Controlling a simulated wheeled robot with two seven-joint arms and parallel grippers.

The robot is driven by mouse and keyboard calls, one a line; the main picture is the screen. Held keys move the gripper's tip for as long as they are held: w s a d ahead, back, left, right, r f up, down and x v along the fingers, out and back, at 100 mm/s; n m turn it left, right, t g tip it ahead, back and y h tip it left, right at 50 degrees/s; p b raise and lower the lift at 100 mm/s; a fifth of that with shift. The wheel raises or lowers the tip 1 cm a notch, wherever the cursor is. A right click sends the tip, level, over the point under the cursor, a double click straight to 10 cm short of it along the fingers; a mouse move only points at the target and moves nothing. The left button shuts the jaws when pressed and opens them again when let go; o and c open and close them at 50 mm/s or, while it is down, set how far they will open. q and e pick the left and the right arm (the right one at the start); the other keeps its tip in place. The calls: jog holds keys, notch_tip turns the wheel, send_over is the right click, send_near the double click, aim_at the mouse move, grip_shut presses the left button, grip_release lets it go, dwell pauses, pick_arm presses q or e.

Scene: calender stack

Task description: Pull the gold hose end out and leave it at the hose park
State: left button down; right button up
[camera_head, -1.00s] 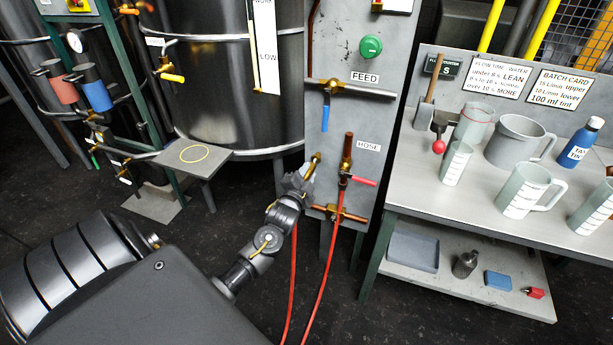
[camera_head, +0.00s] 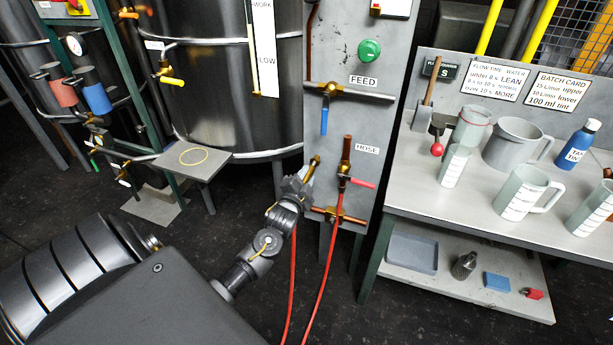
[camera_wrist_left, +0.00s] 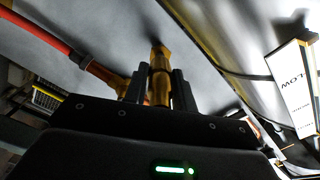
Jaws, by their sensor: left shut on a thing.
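The gold hose end (camera_head: 313,167) is a slim brass tube, tilted, in front of the grey panel (camera_head: 385,105) and left of the HOSE label (camera_head: 368,149). My left gripper (camera_head: 305,179) is shut on it; its top sticks out past the fingers. In the left wrist view the gold hose end (camera_wrist_left: 160,64) stands between the two dark fingertips of the gripper (camera_wrist_left: 162,86). A red hose (camera_head: 293,268) hangs below the gripper. I cannot tell which fixture is the hose park. My right gripper is not in view.
A brass valve with a red lever (camera_head: 361,183) and a second red hose (camera_head: 323,270) are close on the right. A grey shelf with a yellow ring (camera_head: 207,150) stands left, before the steel tank (camera_head: 215,95). A bench (camera_head: 455,205) with jugs is on the right.

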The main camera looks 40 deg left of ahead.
pick_arm(q)
jog(key=shift+b+x, duration=0.35)
jog(key=shift+x, duration=1.05)
dwell(0.4)
jog(key=c, duration=0.8)
grip_release()
jog(key=shift+o, duration=0.2)
jog(key=shift+p+v, duration=1.2)
jog(key=shift+v, duration=0.25)
jog(key=p+v, duration=0.2)
jog(key=v, duration=0.2)
jog(key=shift+s, duration=0.1)
jog(key=shift+d+f, duration=0.1)
